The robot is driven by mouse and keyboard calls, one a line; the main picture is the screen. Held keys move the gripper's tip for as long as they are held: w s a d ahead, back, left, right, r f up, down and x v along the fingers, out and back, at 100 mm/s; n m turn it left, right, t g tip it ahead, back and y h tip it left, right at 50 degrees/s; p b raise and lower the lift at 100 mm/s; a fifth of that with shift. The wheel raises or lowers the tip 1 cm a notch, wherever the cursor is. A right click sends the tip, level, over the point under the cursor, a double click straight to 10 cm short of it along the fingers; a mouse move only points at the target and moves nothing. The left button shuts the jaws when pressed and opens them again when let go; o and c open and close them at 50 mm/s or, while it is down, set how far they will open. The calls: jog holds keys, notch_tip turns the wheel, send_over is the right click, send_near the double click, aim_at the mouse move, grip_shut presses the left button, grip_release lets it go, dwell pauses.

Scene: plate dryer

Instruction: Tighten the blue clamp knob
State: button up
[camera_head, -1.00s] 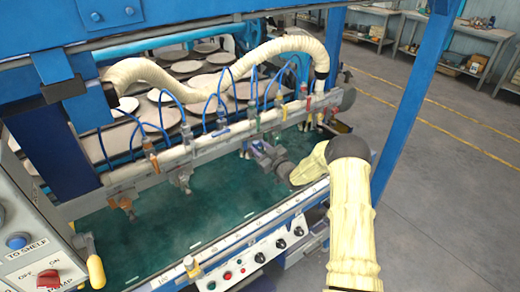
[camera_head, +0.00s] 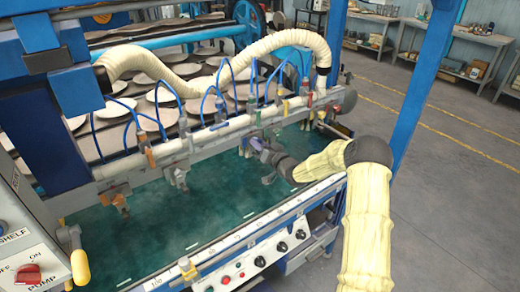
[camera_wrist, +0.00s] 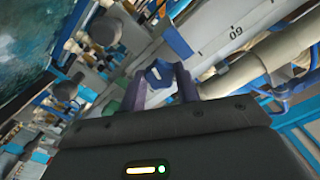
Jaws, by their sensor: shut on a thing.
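My gripper (camera_wrist: 160,76) is at the end of my cream-sleeved arm, which reaches over the machine's front edge. In the wrist view its two purple-grey fingers are shut on the blue clamp knob (camera_wrist: 156,72), a small angular piece between the fingertips. In the head view my gripper (camera_head: 256,145) is at the long grey bar (camera_head: 215,134), right of its middle. The knob is too small and covered to make out there. A green part shows just left of the fingers in the wrist view.
Other clamps with orange (camera_head: 150,158) and yellow parts line the bar, with blue hoses looping above. A thick cream hose (camera_head: 200,81) arches over it. Round plates lie behind. A blue post (camera_head: 412,110) stands right of my arm. A panel with knobs (camera_head: 282,246) runs along the front.

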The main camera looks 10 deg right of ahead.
jog(key=shift+m+b, duration=1.6)
jog(key=shift+m, duration=5.9)
jog(key=o, duration=1)
jog(key=shift+c, duration=0.2)
jog(key=shift+s, duration=0.1)
jog(key=b+v, duration=0.3)
jog(key=v, duration=1.4)
jog(key=shift+s, duration=0.15)
